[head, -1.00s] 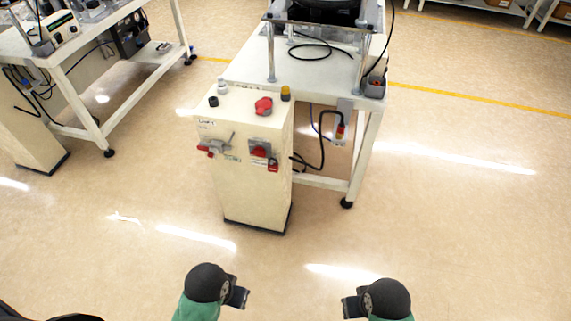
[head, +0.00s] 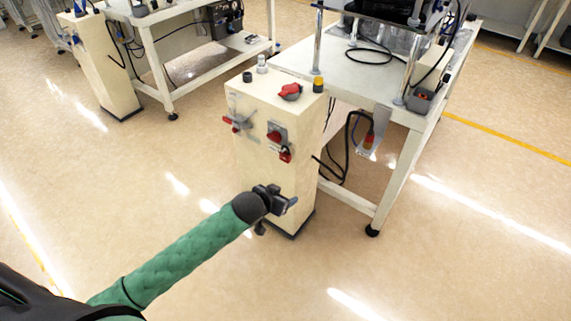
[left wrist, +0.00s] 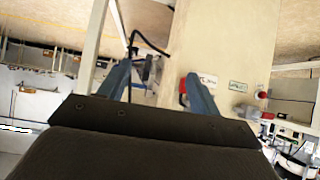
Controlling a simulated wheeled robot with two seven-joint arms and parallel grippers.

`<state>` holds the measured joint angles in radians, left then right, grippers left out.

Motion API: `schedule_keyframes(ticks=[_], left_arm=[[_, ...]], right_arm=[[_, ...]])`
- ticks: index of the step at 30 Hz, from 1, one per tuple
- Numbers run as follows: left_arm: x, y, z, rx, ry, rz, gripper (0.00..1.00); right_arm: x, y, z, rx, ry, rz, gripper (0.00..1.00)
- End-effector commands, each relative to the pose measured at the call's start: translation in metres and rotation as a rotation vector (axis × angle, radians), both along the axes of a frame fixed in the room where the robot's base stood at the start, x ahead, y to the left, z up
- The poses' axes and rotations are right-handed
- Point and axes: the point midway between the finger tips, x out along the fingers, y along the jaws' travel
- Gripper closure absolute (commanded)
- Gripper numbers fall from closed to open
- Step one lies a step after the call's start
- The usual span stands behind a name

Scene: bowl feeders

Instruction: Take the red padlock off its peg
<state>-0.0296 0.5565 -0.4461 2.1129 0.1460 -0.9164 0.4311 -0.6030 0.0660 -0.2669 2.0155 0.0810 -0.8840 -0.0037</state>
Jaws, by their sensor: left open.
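The small red padlock (head: 285,155) hangs on the front of the cream cabinet (head: 255,172), just below and right of a red rotary handle (head: 275,137). Its peg is too small to make out. My left gripper (head: 281,207) is open and empty, below the padlock and apart from it, in front of the cabinet's lower part. In the left wrist view its two fingers (left wrist: 157,72) stand apart, pointing towards the cabinet. A red part (left wrist: 183,90) there is partly hidden by the right finger; I cannot tell whether it is padlock or handle. My right gripper is out of view.
A red-and-grey lever (head: 237,122) sticks out left of the handle. A white table (head: 385,85) with hanging black cables stands right. Floor in front is clear.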

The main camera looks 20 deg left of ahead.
Motion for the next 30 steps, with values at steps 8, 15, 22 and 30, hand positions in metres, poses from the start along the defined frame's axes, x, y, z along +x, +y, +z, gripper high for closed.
schedule_keyframes(ticks=[8, 15, 22, 30], left_arm=[[0.086, 0.045, 0.011, -0.048, -0.176, -0.036, 0.36], [0.112, 0.062, 0.023, -0.073, -0.229, -0.048, 0.36], [0.129, 0.056, 0.018, -0.076, -0.232, -0.049, 0.36], [0.151, 0.052, 0.006, -0.074, -0.232, -0.048, 0.36]], right_arm=[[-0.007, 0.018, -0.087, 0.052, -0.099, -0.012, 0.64], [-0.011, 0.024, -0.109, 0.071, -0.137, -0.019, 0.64], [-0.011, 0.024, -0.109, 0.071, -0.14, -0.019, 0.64], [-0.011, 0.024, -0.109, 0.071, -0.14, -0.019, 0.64]])
